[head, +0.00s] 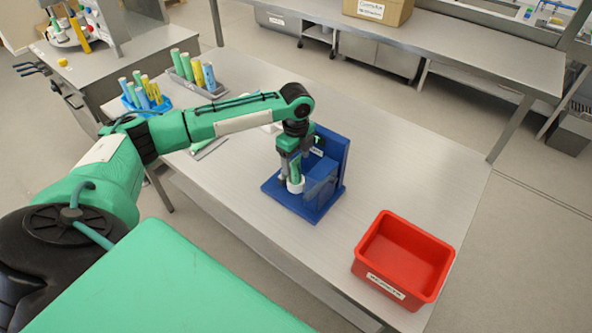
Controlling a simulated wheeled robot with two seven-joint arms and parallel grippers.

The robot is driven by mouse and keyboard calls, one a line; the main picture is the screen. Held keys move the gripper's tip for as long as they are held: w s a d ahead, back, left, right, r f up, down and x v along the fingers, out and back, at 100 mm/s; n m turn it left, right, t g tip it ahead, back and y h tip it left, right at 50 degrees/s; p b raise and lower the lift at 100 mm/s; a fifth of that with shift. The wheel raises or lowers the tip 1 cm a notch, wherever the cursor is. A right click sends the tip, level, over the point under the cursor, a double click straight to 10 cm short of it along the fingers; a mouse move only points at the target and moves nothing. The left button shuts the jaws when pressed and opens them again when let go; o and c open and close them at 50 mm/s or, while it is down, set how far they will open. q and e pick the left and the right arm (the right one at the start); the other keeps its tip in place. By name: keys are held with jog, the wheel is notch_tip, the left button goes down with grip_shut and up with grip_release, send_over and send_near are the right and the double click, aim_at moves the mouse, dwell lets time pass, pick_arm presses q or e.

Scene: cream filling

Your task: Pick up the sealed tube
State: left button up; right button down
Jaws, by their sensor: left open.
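A blue stand (339,160) with an upright back and a flat base is on the metal table. My left gripper (292,179) points down over the left part of this stand, with its fingers apart. A small white round piece (296,187) shows right at the fingertips. It may be part of a tube, but the fingers hide most of it, and I cannot tell whether they touch it. I cannot make out which tube is the sealed one. My right gripper is out of the picture.
A blue rack (157,109) and a grey rack (213,91) with several green, yellow and blue tubes stand at the table's back left. A red bin (428,246) with a white label stands at the front right. The table right of the stand is clear.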

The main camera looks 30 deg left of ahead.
pick_arm(q)
jog(key=shift+f, duration=1.1)
jog(key=c, duration=1.1)
jog(key=shift+o, duration=0.2)
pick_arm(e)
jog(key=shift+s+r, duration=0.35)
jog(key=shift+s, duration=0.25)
